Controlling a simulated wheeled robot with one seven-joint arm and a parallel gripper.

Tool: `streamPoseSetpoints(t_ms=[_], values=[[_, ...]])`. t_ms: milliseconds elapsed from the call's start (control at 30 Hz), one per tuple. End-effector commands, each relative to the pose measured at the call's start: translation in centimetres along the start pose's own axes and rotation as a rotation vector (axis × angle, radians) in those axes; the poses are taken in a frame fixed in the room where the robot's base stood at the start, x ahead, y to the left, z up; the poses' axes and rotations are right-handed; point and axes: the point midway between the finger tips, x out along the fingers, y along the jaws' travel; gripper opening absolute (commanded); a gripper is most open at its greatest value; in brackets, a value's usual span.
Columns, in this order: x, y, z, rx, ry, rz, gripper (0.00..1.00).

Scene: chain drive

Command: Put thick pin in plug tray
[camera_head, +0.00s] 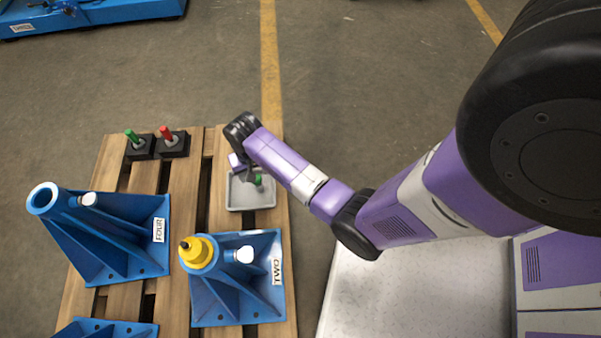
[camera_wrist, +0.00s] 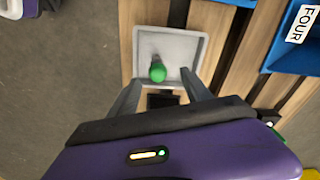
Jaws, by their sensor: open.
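A grey square tray (camera_head: 236,197), which I take as the plug tray, lies on the pallet; it also shows in the wrist view (camera_wrist: 190,42). A green-topped piece (camera_head: 258,180) is in it, with a short grey part beside the green end (camera_wrist: 157,72) in the wrist view. I cannot tell if this is the thick pin, or whether it touches the tray floor. My gripper (camera_wrist: 160,80) is open, its fingers apart on either side near the green end. In the head view my gripper (camera_head: 246,174) is over the tray and partly hides it.
A green pin (camera_head: 131,136) and a red pin (camera_head: 166,132) stand in black blocks at the pallet's back left. Blue brackets marked FOUR (camera_head: 120,240) and TWO (camera_head: 245,300) stand nearer; the TWO bracket has a yellow cap (camera_head: 198,252). Open floor lies behind the tray.

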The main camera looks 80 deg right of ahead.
Motion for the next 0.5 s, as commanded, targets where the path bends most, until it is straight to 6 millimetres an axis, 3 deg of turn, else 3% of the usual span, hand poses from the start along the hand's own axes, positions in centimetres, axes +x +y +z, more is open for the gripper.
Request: streamPoseSetpoints(t_ms=[33, 100, 267, 367, 500], values=[[0.9, 0.1, 2.1, -0.038, 0.033, -0.015, 0.57], [1.4, 0.0, 4.2, -0.092, 0.100, -0.045, 0.57], [0.8, 0.1, 9.0, -0.217, 0.255, -0.118, 0.57], [-0.6, 0.3, 11.8, -0.294, 0.352, -0.166, 0.57], [-4.1, 0.8, 15.5, -0.396, 0.487, -0.236, 0.57]])
